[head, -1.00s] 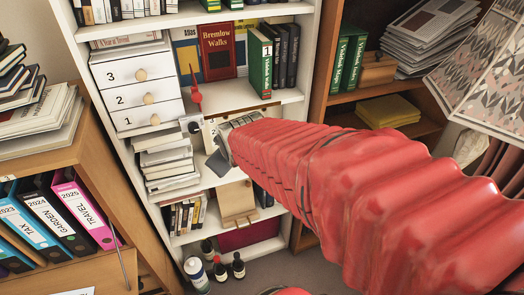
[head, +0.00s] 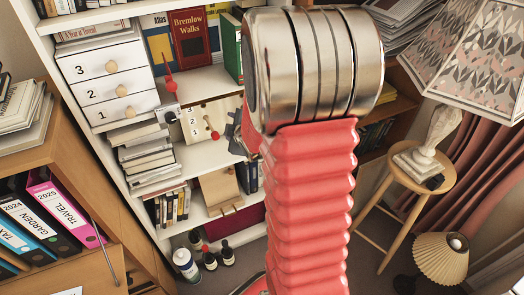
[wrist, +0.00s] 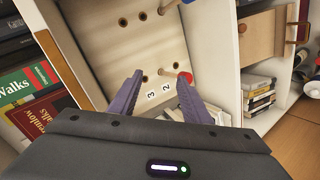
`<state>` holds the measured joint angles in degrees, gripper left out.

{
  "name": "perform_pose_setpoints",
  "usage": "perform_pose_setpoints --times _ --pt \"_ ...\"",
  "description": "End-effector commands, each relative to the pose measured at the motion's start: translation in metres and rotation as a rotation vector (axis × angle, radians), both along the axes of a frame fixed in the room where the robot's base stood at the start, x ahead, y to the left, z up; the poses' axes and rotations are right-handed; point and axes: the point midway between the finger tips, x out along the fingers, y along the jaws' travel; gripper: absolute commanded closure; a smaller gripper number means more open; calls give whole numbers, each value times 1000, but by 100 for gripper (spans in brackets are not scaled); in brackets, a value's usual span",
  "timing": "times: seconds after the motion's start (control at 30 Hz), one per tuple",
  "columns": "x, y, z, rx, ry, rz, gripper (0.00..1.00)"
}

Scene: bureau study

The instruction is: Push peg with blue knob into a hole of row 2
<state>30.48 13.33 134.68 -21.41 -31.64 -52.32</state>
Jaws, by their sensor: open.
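A pale wooden peg board (wrist: 125,50) with holes and number labels fills the middle of the wrist view, tilted in the picture; it also stands on the shelf in the head view (head: 191,112). Labels 3 and 2 are legible in the wrist view. A peg with a red knob (wrist: 186,77) sticks out beside label 2.
Shelf walls and books (head: 192,38) surround the board. A numbered drawer unit (head: 110,72) stands to its left, with a red pointed object (head: 170,80) near it. Bottles (head: 187,263) stand below. A lamp (head: 455,62) is at the right.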

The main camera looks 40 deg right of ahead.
Motion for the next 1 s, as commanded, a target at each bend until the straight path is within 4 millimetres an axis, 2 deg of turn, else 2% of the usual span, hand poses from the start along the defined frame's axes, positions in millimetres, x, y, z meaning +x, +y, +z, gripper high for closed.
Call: perform_pose_setpoints --times 0.03,0.27,0.5,0.77,1.0 --pt "0 -8 -10 -20 -4 9 56" --pt "3 -34 -38 -128 -52 67 56" --pt "-3 -57 -68 -235 -109 116 56" --pt "-19 -78 -99 -348 -178 146 56" --pt "-42 -92 -125 -448 -249 151 56"
